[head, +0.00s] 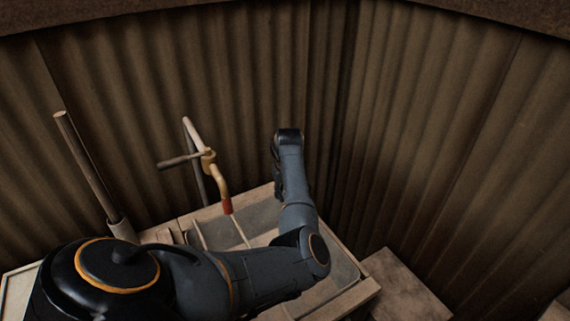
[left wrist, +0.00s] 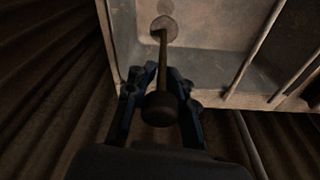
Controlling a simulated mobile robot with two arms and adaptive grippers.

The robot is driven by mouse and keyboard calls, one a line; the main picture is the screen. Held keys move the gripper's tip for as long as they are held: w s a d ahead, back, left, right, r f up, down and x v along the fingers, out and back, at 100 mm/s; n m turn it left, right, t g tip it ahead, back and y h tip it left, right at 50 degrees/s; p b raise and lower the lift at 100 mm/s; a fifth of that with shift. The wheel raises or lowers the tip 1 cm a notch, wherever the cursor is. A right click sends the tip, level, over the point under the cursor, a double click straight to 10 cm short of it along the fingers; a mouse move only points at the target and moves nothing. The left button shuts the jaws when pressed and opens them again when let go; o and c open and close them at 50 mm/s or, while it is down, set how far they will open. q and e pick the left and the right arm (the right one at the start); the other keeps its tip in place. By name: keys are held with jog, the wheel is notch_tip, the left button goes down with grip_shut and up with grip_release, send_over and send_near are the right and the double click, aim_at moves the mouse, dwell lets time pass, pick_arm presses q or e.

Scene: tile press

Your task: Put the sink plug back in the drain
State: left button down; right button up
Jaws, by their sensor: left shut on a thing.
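In the left wrist view, the sink plug has a dark round knob (left wrist: 160,108), a thin stem and a pale disc (left wrist: 164,27) at the far end. My left gripper (left wrist: 162,70) is shut on the plug, its fingers on both sides of the stem. The disc is over the sink floor; I cannot tell whether it touches. A faint round patch, perhaps the drain (left wrist: 166,7), shows just beyond the disc, partly cut off by the frame. The sink (head: 345,266) also shows in the head view, largely covered by my left arm. My right gripper is not in view.
A bent tap (head: 220,183) with a red tip stands at the sink's back left. Thin rods (left wrist: 254,50) cross the basin. A post (head: 85,165) stands at the left. Corrugated walls (head: 430,130) close in behind. A wooden block (head: 405,283) is at the right.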

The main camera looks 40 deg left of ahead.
pick_arm(q)
notch_tip(320, 180, down, 4)
jog(key=b, duration=0.4)
jog(key=shift+f, duration=0.15)
jog(key=shift+f+b, duration=2.1)
jog(key=shift+f, duration=3.4)
jog(key=c, duration=1)
grip_release()
jog(key=shift+c, duration=0.2)
